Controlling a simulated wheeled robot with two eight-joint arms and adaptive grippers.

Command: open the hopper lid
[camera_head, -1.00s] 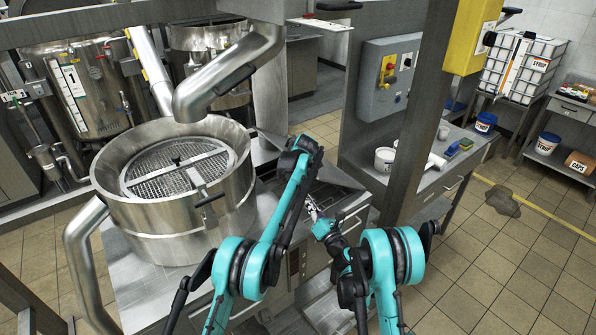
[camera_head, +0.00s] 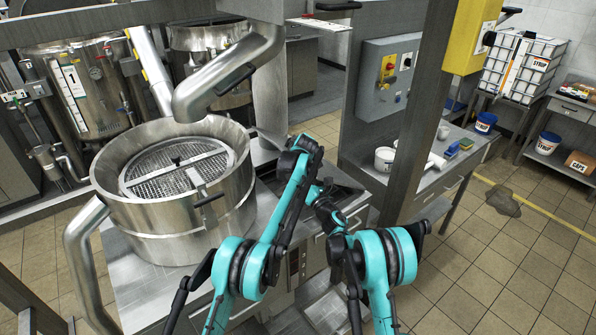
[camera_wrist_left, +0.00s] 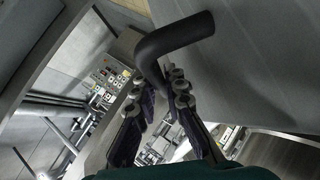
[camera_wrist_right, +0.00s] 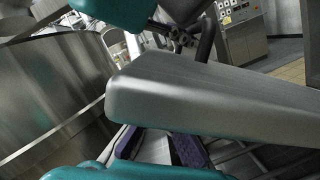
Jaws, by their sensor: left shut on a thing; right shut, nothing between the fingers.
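The hopper lid is a grey metal panel that shows large in the left wrist view (camera_wrist_left: 255,50). Its black bent handle (camera_wrist_left: 172,42) lies between the fingers of my left gripper (camera_wrist_left: 163,100), which is shut on it. In the right wrist view, a thick metal edge (camera_wrist_right: 200,97), apparently the lid's, crosses the picture, with the black handle (camera_wrist_right: 208,35) behind it. My right gripper (camera_wrist_right: 158,148) is shut and empty, its fingertips partly hidden behind that edge. I cannot tell if they touch it. In the head view my left arm hides most of the lid.
A round steel vessel with a mesh grate (camera_head: 178,168) and a thick pipe (camera_head: 225,75) above it stand to the left. A steel post (camera_head: 420,110) and a side counter (camera_head: 425,178) stand to the right. Tiled floor lies open farther right.

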